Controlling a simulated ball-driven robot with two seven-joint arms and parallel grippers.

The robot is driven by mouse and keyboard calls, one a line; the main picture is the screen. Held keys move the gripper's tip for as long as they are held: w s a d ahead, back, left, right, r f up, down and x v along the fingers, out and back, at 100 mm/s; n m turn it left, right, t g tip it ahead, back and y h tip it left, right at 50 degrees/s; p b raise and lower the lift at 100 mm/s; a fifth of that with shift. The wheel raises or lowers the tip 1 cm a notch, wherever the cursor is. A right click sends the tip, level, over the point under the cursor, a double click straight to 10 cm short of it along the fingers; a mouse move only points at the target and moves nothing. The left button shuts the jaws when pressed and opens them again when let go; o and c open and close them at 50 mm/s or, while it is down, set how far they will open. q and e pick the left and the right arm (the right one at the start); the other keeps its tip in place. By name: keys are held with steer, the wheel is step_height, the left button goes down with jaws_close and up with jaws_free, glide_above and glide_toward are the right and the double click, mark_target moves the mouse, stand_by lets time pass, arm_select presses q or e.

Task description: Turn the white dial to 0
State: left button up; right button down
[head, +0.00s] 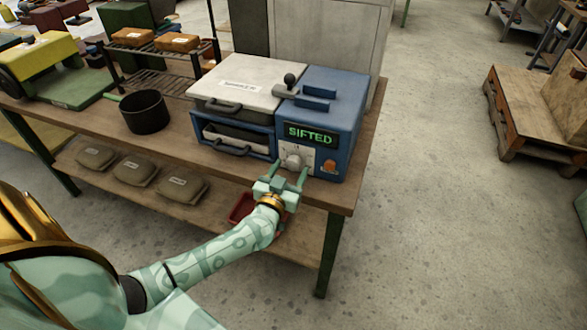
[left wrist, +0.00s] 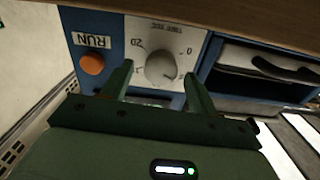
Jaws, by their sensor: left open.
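My left gripper (head: 290,170) is open in front of the dial. In the left wrist view its two fingers (left wrist: 158,72) stand one on each side of the dial; I cannot tell whether they touch it. My right gripper is not in view.
An orange button (head: 329,166) labelled RUN is beside the dial, under a green display (head: 311,133) reading SIFTED. A drawer-like tray (head: 235,137) is left of it. A black pot (head: 144,112) stands on the wooden bench (head: 180,143). A red tray (head: 241,208) lies below.

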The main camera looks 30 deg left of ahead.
arm_select(q)
steer(key=shift+x, duration=1.15)
steer(key=shift+c, duration=0.3)
steer(key=c, duration=0.9)
